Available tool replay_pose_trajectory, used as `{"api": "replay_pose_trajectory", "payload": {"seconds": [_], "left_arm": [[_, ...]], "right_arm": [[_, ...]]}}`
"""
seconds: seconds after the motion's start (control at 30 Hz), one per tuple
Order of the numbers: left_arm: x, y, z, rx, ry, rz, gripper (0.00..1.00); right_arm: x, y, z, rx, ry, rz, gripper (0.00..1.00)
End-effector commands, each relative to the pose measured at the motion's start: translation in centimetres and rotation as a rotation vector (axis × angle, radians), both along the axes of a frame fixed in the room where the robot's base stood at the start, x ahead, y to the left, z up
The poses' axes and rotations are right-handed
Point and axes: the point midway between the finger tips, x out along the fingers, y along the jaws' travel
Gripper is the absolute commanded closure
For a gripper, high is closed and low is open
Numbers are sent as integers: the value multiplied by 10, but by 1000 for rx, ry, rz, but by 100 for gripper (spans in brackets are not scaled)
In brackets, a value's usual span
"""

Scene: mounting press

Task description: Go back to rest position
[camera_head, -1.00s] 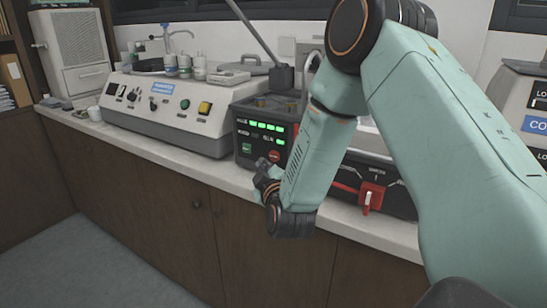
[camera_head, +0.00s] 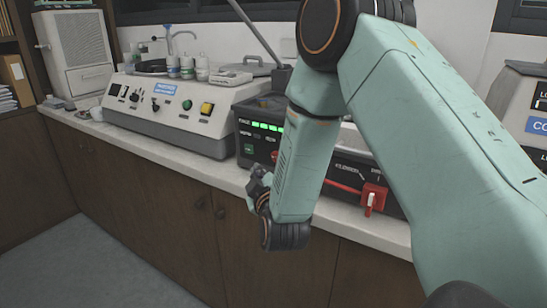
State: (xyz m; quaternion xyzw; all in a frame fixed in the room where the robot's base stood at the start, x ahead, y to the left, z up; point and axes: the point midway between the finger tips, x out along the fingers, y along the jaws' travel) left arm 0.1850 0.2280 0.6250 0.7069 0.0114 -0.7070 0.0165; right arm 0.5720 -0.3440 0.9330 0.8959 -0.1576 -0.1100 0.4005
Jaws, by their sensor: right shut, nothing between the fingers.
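My right arm comes in from the right in pale green and crosses the front of the counter. My right gripper (camera_head: 256,185) is shut and empty, in front of the counter's front edge, below the black press unit (camera_head: 250,143) with green lights. It is small and partly hidden by my own wrist. The press has a green button, and my forearm covers part of its front. My left gripper is not in view.
The pale counter (camera_head: 215,172) runs across above brown cabinets (camera_head: 150,205). A grey control console (camera_head: 165,115) with green and yellow buttons stands left of the press. The grey floor (camera_head: 75,265) at the lower left is clear.

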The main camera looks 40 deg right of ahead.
Motion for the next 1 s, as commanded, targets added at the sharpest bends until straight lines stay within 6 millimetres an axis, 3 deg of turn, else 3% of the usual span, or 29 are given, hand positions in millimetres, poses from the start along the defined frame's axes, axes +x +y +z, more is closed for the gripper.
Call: {"api": "replay_pose_trajectory", "payload": {"seconds": [0.37, 0.47, 0.53, 0.77, 0.9, 1.0], "left_arm": [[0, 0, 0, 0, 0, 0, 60], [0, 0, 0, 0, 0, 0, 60], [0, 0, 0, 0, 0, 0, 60], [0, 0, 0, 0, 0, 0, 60], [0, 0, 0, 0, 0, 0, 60], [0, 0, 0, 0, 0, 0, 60]], "right_arm": [[0, 1, -3, 58, -8, -2, 100], [-3, 8, -23, 220, 25, 7, 100], [-14, 21, -50, 379, 95, 16, 100], [-101, 69, -168, 766, 454, -68, 100], [-172, 90, -223, 893, 673, -174, 100], [-229, 101, -254, 944, 829, -259, 100]]}}
